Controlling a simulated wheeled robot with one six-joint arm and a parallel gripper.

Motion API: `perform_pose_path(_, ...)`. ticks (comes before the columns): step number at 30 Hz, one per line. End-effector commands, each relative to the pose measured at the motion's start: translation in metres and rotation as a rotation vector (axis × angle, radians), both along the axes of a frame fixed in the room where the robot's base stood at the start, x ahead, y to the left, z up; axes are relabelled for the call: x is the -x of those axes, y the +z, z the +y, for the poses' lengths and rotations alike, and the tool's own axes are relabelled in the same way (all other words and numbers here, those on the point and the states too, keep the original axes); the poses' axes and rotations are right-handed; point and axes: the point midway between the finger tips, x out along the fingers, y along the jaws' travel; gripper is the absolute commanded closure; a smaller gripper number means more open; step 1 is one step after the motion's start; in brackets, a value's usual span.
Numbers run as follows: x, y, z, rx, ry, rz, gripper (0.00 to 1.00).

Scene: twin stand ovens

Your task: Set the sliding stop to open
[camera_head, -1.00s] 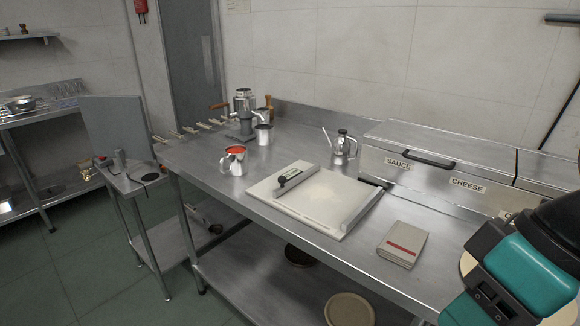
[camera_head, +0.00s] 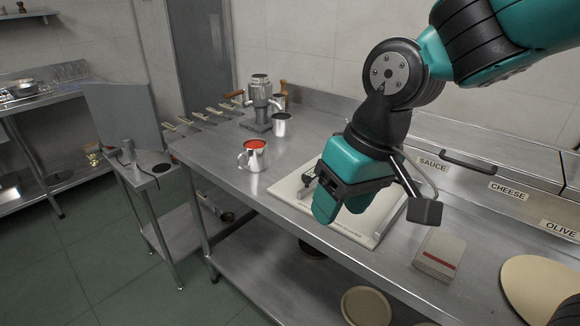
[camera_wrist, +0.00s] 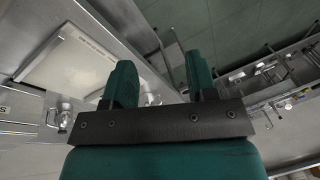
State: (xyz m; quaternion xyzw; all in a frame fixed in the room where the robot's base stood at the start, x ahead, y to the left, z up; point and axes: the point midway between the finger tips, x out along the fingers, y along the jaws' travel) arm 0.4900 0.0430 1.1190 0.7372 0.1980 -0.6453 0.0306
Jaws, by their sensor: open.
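A white board (camera_head: 372,222) lies flat on the steel counter, and it also shows in the wrist view (camera_wrist: 70,62). The sliding stop (camera_head: 308,181) is on the board's far left part. Only a small dark piece of it shows in the head view, because my gripper (camera_head: 340,208) covers the rest. I cannot read its position. My gripper is open and empty and appears above the board. In the wrist view its two teal fingers (camera_wrist: 160,78) are apart with nothing between them, and I cannot make out the stop there.
A mug with red contents (camera_head: 253,157) and a metal cup (camera_head: 281,125) stand left of the board. A grey-beige book (camera_head: 440,254) lies to its right. Labelled bins (camera_head: 470,178) line the counter's back right. A round tan disc (camera_head: 535,290) is at the lower right.

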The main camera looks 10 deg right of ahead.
Motion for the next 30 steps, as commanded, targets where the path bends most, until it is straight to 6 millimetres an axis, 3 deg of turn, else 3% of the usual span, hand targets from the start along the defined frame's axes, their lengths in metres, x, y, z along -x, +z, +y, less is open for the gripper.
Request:
perform_pose_path(1, -0.035, 0.017, 0.0, 0.036, -0.103, 0.001, 0.48)
perform_pose_path(6, -0.141, 0.02, -0.004, 0.147, -0.482, -0.058, 0.48)
perform_pose_path(9, -0.187, 0.015, -0.007, 0.193, -0.664, -0.109, 0.48)
perform_pose_path(12, -0.218, 0.007, -0.008, 0.222, -0.796, -0.156, 0.48)
perform_pose_path(15, -0.235, 0.001, -0.009, 0.235, -0.876, -0.19, 0.48)
perform_pose_path(20, -0.245, -0.011, -0.011, 0.244, -0.917, -0.206, 0.48)
perform_pose_path(30, -0.266, -0.073, -0.025, 0.246, -0.915, -0.203, 0.48)
